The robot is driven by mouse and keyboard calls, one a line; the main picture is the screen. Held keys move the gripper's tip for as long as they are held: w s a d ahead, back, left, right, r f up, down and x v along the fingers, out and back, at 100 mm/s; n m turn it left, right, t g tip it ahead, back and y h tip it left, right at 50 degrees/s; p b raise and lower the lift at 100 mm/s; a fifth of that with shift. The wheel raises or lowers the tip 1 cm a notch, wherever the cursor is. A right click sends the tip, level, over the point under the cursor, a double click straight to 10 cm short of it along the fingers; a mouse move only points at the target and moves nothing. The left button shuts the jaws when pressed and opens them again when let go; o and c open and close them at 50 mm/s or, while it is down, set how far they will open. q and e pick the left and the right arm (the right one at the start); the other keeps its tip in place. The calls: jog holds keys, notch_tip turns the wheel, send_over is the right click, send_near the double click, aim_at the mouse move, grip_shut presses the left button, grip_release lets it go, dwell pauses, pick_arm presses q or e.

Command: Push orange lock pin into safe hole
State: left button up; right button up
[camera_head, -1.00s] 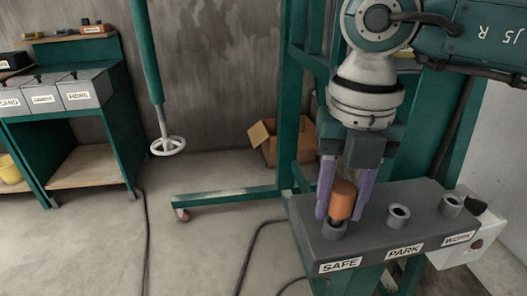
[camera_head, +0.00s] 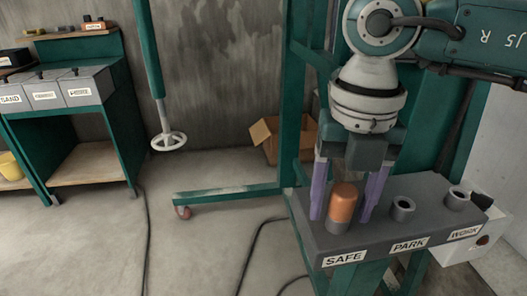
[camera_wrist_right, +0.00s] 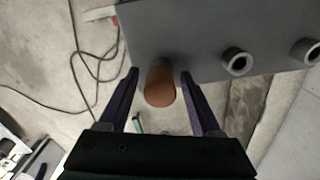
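The orange lock pin (camera_head: 343,202) stands upright in the SAFE hole collar (camera_head: 337,227) of the grey block (camera_head: 377,222). Its orange head sits low, close to the collar. My right gripper (camera_head: 341,213) has its two purple fingers spread on either side of the pin, with gaps to it, so it is open. In the right wrist view the pin (camera_wrist_right: 160,84) shows between the open fingertips (camera_wrist_right: 159,73), touching neither. The palm is above the pin and apart from it. My left gripper is not in view.
The PARK hole (camera_head: 402,208) and the WORK hole (camera_head: 456,198) are to the right on the block, both empty. A green post (camera_head: 291,120) stands behind; a cardboard box (camera_head: 284,138) lies on the floor.

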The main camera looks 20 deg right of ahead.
aim_at(345, 191)
jog(key=shift+o, duration=0.5)
jog(key=shift+r, duration=0.1)
notch_tip(345, 191, up, 10)
jog(key=shift+f, duration=0.1)
dwell(0.3)
